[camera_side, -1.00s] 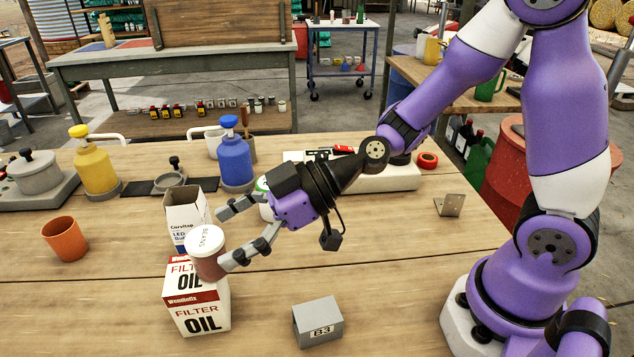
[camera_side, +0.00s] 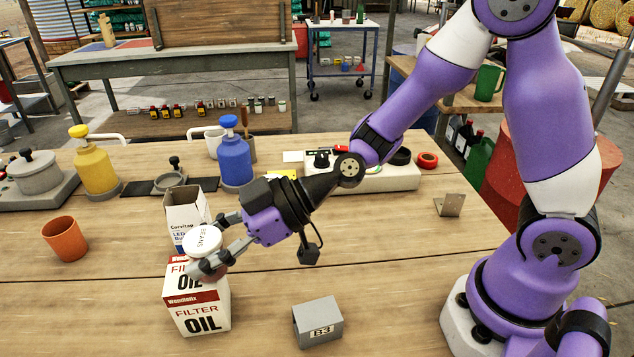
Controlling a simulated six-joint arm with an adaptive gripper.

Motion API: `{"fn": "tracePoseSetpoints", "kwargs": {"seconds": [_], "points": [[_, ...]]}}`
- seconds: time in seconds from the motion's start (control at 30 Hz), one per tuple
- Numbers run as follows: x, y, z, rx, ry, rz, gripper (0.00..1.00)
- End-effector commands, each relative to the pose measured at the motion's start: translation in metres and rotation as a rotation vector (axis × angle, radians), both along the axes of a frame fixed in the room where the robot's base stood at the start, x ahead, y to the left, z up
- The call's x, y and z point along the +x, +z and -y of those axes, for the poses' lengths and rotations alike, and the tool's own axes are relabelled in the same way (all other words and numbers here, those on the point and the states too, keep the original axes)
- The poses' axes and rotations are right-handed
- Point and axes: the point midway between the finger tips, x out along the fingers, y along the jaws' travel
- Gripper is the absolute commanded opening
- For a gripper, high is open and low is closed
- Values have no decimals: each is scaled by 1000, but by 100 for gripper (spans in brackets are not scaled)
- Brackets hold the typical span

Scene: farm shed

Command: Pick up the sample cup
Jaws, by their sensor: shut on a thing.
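The sample cup (camera_side: 204,239) has a white lid marked BEANS and a reddish-brown body. It appears to stand upright on the red and white oil filter box (camera_side: 200,314); its lower edge is largely hidden. My gripper (camera_side: 207,246) reaches in from the right, with its fingers around the cup's body just below the lid. It is shut on the cup, and the near finger hides most of the body.
An open-topped white carton (camera_side: 186,216) stands just behind the cup. An orange cup (camera_side: 65,239) is at left, and a grey B3 block (camera_side: 318,323) is at front right. A yellow bottle (camera_side: 96,168) and blue bottle (camera_side: 235,160) stand farther back.

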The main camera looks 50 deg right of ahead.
Motion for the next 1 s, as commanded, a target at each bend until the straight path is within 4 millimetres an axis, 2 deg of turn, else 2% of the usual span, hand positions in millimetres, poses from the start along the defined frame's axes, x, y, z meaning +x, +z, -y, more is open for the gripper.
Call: {"fn": "tracePoseSetpoints", "kwargs": {"seconds": [0.23,0.4,0.8,1.0], "points": [[0,13,0,-2,1,2,5],[-3,46,-1,-1,3,8,5],[-83,94,-39,0,11,6,5],[-100,106,-48,-2,7,2,5]]}}
